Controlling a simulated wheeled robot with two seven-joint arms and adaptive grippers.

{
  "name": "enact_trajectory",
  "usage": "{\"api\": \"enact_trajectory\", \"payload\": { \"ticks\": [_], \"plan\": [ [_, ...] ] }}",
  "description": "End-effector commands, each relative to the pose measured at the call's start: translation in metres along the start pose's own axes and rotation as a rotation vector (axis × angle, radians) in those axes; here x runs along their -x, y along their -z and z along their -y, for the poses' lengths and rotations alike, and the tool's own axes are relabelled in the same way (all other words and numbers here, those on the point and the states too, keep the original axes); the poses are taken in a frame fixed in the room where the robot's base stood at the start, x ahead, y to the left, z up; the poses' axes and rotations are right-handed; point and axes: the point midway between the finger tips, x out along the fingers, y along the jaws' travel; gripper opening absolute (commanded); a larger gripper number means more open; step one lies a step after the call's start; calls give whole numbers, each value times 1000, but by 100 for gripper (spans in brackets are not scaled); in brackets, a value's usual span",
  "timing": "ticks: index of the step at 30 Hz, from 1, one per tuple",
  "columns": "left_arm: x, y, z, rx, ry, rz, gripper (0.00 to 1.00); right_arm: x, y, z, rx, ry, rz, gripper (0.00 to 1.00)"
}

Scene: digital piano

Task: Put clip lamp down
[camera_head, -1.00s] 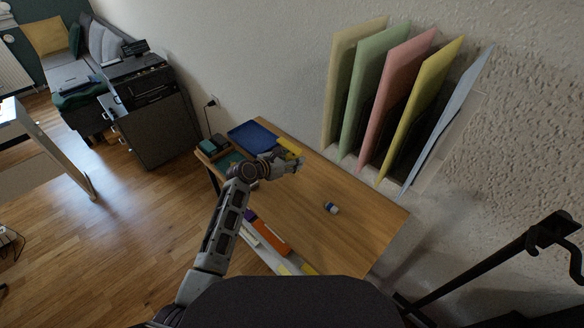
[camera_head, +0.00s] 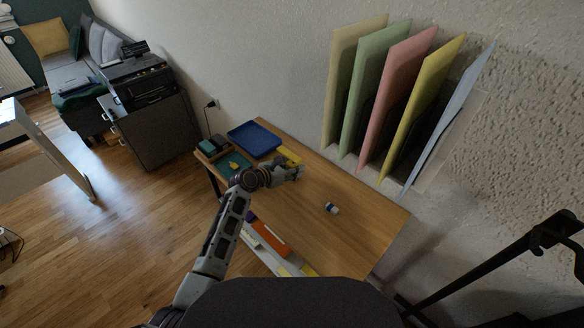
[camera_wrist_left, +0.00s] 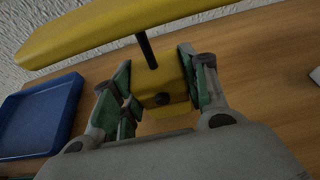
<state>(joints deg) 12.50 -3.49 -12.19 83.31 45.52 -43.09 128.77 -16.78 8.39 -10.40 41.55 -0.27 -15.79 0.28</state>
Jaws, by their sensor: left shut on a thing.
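The yellow clip lamp (camera_wrist_left: 162,80) is between the fingers of my left gripper (camera_wrist_left: 160,88) in the left wrist view. Its block-like clip is gripped, a dark stem rises from it, and a long yellow head stretches to the upper left. In the head view the lamp (camera_head: 289,155) shows as a small yellow piece just beyond my left gripper (camera_head: 298,172), over the wooden table (camera_head: 355,215). I cannot tell whether the lamp touches the tabletop. My right gripper is not in view.
A blue tray (camera_head: 254,139) lies on the table's far left, also in the left wrist view (camera_wrist_left: 38,118). A small blue-and-white object (camera_head: 332,208) sits mid-table. Coloured upright panels (camera_head: 397,100) stand along the wall. The table's right part is clear.

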Motion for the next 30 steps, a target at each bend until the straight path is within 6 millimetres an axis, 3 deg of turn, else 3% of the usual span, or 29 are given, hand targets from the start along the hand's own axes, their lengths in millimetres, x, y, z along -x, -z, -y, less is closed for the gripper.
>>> {"api": "enact_trajectory", "payload": {
  "ticks": [1,6,20,30],
  "plan": [
    [0,1,0,1,0,0,46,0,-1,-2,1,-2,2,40],
    [0,1,0,1,0,0,66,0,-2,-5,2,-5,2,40],
    [1,-2,0,-1,0,0,66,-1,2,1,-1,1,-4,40],
    [24,-2,0,1,0,0,66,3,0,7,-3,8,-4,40]
  ]
}}
